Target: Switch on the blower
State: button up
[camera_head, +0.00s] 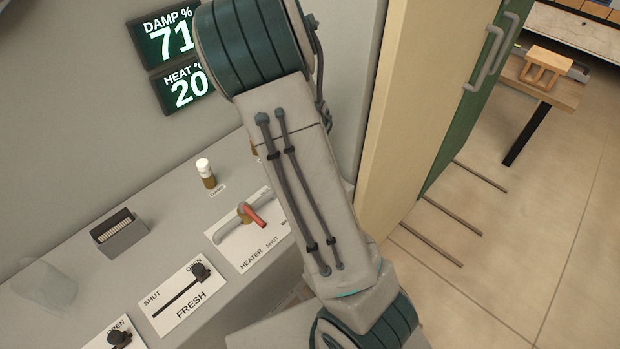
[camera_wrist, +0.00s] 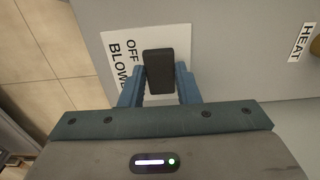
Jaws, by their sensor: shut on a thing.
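The blower switch is a black block-shaped handle (camera_wrist: 159,72) on a white plate (camera_wrist: 113,42) in the wrist view. The plate reads "OFF" and a partly covered "BLOW". My gripper (camera_wrist: 160,84) has its two blue fingers shut on the sides of the black handle. In the head view my arm crosses the middle and hides the blower plate, the switch and the fingers.
The panel holds a heater lever (camera_head: 252,215), a FRESH slider (camera_head: 200,272) and another slider (camera_head: 119,337). A brush-like block (camera_head: 118,232) and a small bottle (camera_head: 206,173) stand behind them. Wall displays (camera_head: 165,38) read damp 71 and heat 20. A green door (camera_head: 475,95) stands right.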

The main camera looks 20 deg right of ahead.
jog(key=o, duration=1)
jog(key=r, duration=0.7)
jog(key=r+p, duration=0.1)
jog(key=r, duration=0.5)
jog(key=shift+a+r, duration=0.2)
jog(key=shift+r, duration=0.2)
jog(key=shift+s, duration=0.15)
jog(key=s+a+r+n+t, duration=0.1)
jog(key=s+a+r+n, duration=0.1)
jog(key=s+r+n, duration=0.1)
jog(key=s+a+r+n+t, duration=0.1)
jog(key=s+a+r+n, duration=0.2)
jog(key=s+n, duration=0.3)
jog(key=s+a+r+n+t, duration=0.1)
jog(key=s+a+r+n, duration=0.2)
jog(key=s, duration=0.3)
jog(key=shift+s+a+n+t, duration=0.2)
jog(key=shift+s+n+t, duration=0.15)
jog(key=shift+n, duration=0.45)
